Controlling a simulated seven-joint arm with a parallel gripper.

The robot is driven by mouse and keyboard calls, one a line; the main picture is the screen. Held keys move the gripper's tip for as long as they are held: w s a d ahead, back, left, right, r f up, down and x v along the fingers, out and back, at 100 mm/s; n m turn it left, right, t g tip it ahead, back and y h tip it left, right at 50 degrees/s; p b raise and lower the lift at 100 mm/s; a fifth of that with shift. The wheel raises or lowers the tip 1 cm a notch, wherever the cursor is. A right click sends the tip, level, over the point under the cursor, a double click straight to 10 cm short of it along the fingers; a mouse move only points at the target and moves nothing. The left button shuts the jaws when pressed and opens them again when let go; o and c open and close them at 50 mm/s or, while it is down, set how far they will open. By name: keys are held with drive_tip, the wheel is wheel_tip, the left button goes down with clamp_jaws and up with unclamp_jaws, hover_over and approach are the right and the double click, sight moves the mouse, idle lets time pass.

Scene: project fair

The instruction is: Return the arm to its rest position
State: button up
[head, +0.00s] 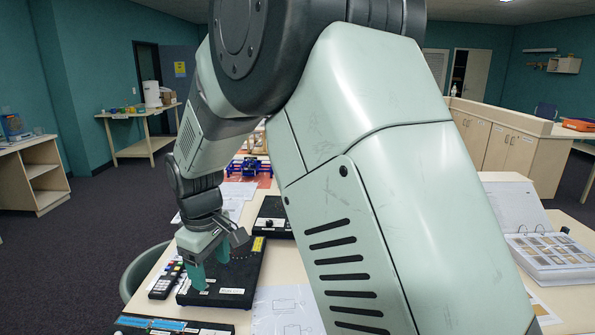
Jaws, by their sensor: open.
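My arm fills the middle of the head view, bent down toward the table on its left side. My gripper (209,270) has teal fingers that point down over a black flat case (228,291) with a yellow label. The fingers look apart, with nothing seen between them. I cannot tell whether the fingertips touch the case. My arm hides much of the table's middle.
A remote-like device (165,281) lies left of the case. Papers (284,309) lie to its right. An open binder (548,250) is on the table's right. A blue item (249,168) stands at the far end.

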drive_tip(key=s+d+r+m+t, duration=0.1)
drive_tip(key=s+d+r+m, duration=0.25)
drive_tip(key=d+r, duration=0.5)
drive_tip(key=s+d+r+m+t, duration=0.1)
drive_tip(key=s+d+r+m, duration=0.25)
drive_tip(key=d+r, duration=0.5)
drive_tip(key=s+d+m+t, duration=0.2)
drive_tip(key=s+d+m, duration=0.4)
drive_tip(key=s+d, duration=0.6)
drive_tip(key=shift+s, duration=1.15)
